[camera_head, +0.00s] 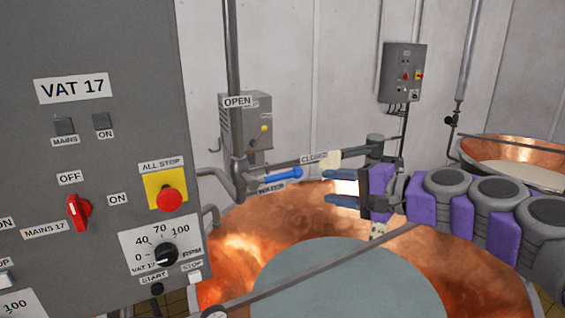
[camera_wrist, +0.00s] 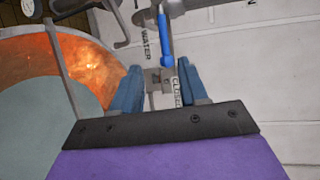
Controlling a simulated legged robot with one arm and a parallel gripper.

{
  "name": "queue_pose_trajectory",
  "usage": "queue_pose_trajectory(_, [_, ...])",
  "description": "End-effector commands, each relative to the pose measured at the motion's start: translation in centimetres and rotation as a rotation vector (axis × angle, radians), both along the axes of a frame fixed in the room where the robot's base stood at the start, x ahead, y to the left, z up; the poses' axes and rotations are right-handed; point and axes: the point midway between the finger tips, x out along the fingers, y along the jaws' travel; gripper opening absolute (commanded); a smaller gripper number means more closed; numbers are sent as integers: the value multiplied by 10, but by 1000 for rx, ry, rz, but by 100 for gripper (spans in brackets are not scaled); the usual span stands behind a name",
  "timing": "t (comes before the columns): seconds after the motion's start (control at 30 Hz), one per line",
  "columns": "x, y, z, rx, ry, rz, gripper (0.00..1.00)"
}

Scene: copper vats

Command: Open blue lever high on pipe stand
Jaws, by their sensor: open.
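The blue lever (camera_head: 284,174) sits on the pipe stand (camera_head: 240,172), above the near copper vat. It points right, roughly level, away from the OPEN label (camera_head: 237,102) and toward the CLOSED label (camera_head: 314,157). My gripper (camera_head: 329,186) is open and empty just right of the lever's free end, fingers pointing left. In the wrist view the lever (camera_wrist: 163,38) runs down from the top, its free end near the gap between my fingertips (camera_wrist: 158,66). I cannot tell whether they touch. A WATER label (camera_wrist: 147,43) lies beside it.
A grey VAT 17 control panel (camera_head: 100,130) fills the left side. The copper vat (camera_head: 235,235) lies below my gripper, with a bar (camera_head: 320,268) across it. A grey box (camera_head: 245,118) is behind the stand. Another vat (camera_head: 490,150) stands at right.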

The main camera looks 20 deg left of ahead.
Motion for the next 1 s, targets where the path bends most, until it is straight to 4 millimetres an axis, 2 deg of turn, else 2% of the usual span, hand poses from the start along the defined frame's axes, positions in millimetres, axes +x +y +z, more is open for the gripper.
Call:
queue_pose_trajectory(0.2, [15,-4,2,33,12,-12,43])
queue_pose_trajectory(0.37, [24,13,-2,38,13,-9,43])
queue_pose_trajectory(0.47, [29,31,-6,37,12,-10,43])
queue_pose_trajectory(0.8, [48,115,-22,21,12,-9,43])
queue_pose_trajectory(0.9, [53,128,-23,23,10,-11,43])
queue_pose_trajectory(1.0, [57,132,-23,29,9,-12,43])
